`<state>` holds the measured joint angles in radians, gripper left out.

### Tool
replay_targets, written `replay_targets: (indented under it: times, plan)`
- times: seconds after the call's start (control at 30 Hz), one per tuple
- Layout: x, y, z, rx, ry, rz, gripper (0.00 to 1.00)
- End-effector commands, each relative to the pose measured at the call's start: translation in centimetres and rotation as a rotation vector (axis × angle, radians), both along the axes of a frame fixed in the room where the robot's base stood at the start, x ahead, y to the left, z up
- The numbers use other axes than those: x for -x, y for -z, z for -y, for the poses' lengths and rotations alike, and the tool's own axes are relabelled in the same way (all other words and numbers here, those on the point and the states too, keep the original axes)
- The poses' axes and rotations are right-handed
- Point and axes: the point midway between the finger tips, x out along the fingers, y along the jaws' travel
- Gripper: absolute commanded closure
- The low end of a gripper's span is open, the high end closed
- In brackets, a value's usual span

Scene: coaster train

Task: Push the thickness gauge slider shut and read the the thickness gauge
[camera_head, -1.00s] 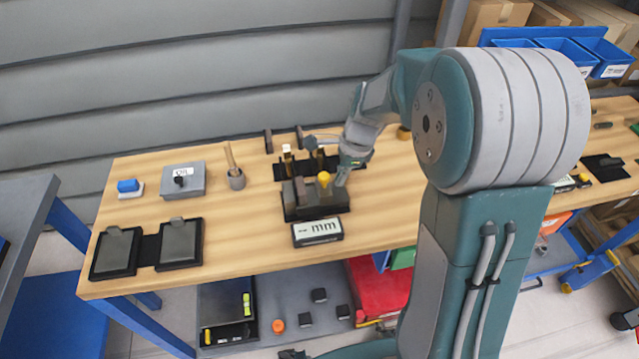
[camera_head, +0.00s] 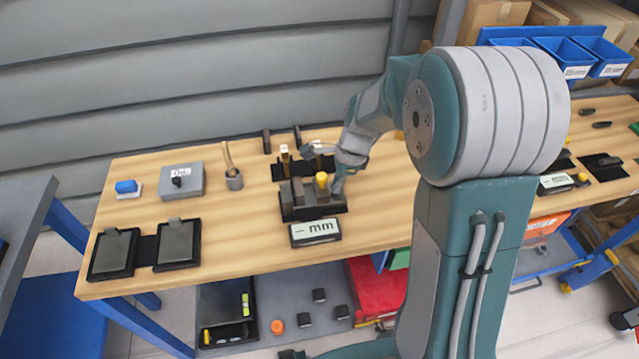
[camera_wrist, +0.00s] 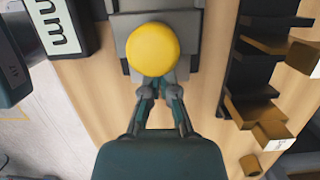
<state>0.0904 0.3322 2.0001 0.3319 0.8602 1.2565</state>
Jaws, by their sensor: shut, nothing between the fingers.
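The thickness gauge (camera_head: 315,210) is a dark block fixture on the bench, with grey blocks on top and a yellow round knob (camera_head: 321,179) at its right part. Its display (camera_head: 315,231) in front reads "– mm", with no number. My gripper (camera_head: 338,186) is low at the right side of the knob. In the wrist view, the knob (camera_wrist: 152,52) is large, and my shut, empty gripper (camera_wrist: 157,86) points at it with its fingertips at the knob's near edge. I cannot tell whether they touch. The display (camera_wrist: 60,25) is partly cut off at upper left.
Behind the gauge stands a dark rack (camera_head: 290,168) with upright pieces, close to my wrist. Bare bench lies between.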

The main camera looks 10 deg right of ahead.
Motion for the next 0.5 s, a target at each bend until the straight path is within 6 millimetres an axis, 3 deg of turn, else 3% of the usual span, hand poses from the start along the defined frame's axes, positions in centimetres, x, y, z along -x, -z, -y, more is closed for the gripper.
replay_targets:
  times: [0.5]
  plan:
    - [0.0,0.0,-1.4,0.001,-0.001,0.000,1.00]
